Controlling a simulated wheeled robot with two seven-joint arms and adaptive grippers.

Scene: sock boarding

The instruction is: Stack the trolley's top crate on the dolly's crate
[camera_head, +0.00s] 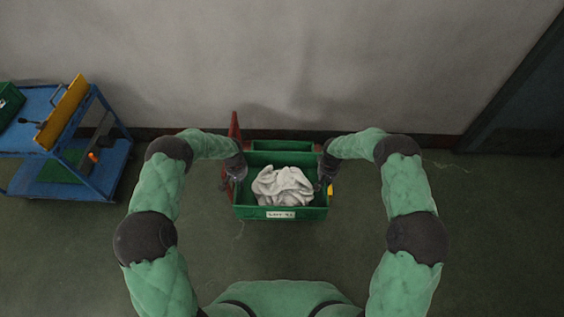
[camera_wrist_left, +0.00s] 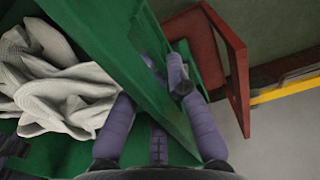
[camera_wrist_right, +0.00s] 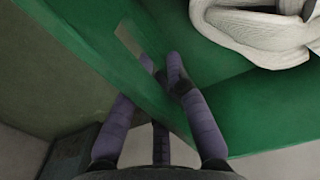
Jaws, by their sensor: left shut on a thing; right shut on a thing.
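A green crate (camera_head: 250,213) with a pale label on its front wall and a crumpled white cloth (camera_head: 283,186) inside is in the middle of the head view. My left gripper (camera_head: 238,167) is shut on its left side wall, with the fingers on both sides of the wall in the left wrist view (camera_wrist_left: 151,86). My right gripper (camera_head: 326,169) is shut on the right side wall, also seen in the right wrist view (camera_wrist_right: 149,80). Another green crate (camera_head: 282,146) shows just behind and is mostly hidden. I cannot tell whether the two crates touch.
A red upright frame (camera_head: 234,133) stands left of the crates and shows in the left wrist view (camera_wrist_left: 238,75). A blue trolley (camera_head: 100,178) at the far left carries a green crate (camera_head: 8,103) and a yellow board (camera_head: 63,112). A wall is behind; floor at right is clear.

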